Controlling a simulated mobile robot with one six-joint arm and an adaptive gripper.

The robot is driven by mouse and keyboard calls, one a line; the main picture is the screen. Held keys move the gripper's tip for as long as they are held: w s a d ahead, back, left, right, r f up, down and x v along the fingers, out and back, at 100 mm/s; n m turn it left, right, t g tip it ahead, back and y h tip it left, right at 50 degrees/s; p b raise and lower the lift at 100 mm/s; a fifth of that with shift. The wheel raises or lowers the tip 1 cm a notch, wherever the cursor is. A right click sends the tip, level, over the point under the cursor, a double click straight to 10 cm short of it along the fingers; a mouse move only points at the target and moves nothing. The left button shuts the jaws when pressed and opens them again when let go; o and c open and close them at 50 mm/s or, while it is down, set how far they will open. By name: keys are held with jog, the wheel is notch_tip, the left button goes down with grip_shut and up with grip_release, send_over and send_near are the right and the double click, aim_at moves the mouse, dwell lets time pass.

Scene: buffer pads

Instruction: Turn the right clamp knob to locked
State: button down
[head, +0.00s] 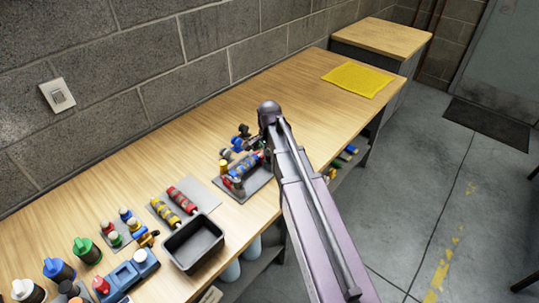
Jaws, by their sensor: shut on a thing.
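A dark clamp fixture (259,182) stands near the front edge of the wooden bench, with a blue-banded roller (243,166) lying across it. Small red, blue and yellow parts sit around the roller's left end. My arm comes in from the lower right and ends over the fixture's right side. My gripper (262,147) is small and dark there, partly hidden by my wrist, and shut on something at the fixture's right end. The right clamp knob is hidden behind my gripper and arm, so its turn position cannot be seen.
Left of the fixture are a pad with yellow and red rollers (178,200), a black tray (192,243), a blue holder (127,275) and several capped bottles (87,250). A yellow cloth (357,80) lies at the far right. The bench between is clear; a block wall runs behind.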

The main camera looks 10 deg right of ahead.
jog(key=shift+n, duration=0.3)
jog(key=n, duration=0.4)
jog(key=shift+d, duration=0.1)
jog(key=n, duration=0.4)
jog(key=shift+n, duration=0.3)
jog(key=n, duration=0.4)
jog(key=shift+n, duration=2.3)
jog(key=shift+c, duration=1.7)
grip_release()
